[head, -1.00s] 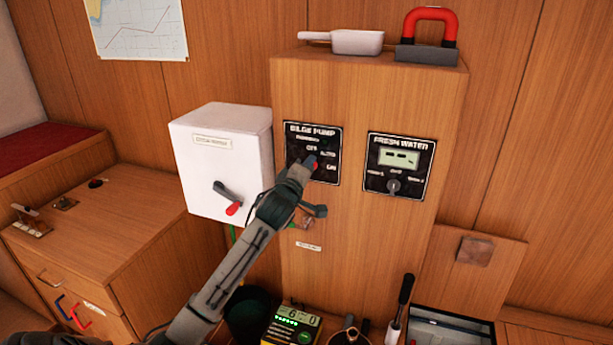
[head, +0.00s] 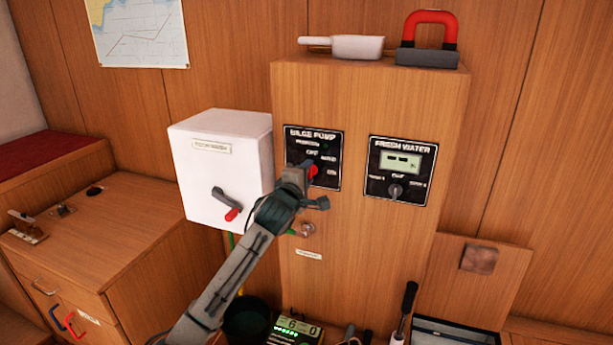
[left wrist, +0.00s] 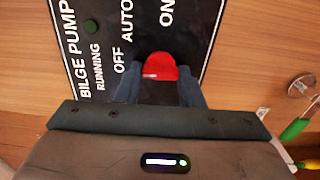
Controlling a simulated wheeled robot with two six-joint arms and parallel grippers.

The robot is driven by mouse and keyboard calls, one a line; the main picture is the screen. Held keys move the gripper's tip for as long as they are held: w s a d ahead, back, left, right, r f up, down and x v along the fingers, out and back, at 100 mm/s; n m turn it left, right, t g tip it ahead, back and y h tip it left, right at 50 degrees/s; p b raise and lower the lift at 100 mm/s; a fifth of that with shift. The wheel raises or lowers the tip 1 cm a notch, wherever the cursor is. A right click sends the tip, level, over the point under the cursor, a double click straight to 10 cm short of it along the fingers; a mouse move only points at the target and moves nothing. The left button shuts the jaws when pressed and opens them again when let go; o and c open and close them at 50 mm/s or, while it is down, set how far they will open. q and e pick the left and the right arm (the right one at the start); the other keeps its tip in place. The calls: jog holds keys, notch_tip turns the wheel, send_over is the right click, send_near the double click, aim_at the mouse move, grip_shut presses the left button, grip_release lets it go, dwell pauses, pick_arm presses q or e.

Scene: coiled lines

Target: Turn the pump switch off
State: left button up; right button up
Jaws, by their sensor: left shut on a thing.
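The bilge pump panel (head: 328,150) is black with white lettering and sits on the front of the wooden cabinet. Its red knob (left wrist: 160,67) is between my left gripper's fingers in the left wrist view, and a bit of its red shows in the head view (head: 314,171). My left gripper (head: 303,171) is shut on the red knob. The words OFF, AUTO and ON stand around the knob. A small white mark shows on the knob; I cannot tell for certain which word it points at. My right gripper is not in view.
The fresh water panel (head: 399,171) with its own knob is to the right. A white box (head: 225,160) with a red-tipped lever is to the left. A white scoop (head: 345,46) and a red-handled object (head: 430,35) lie on the cabinet top.

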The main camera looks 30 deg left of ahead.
pick_arm(q)
jog(key=o, duration=1)
jog(key=b+v, duration=0.2)
jog(key=v, duration=0.8)
jog(key=shift+s+d, duration=0.15)
jog(key=shift+s, duration=0.2)
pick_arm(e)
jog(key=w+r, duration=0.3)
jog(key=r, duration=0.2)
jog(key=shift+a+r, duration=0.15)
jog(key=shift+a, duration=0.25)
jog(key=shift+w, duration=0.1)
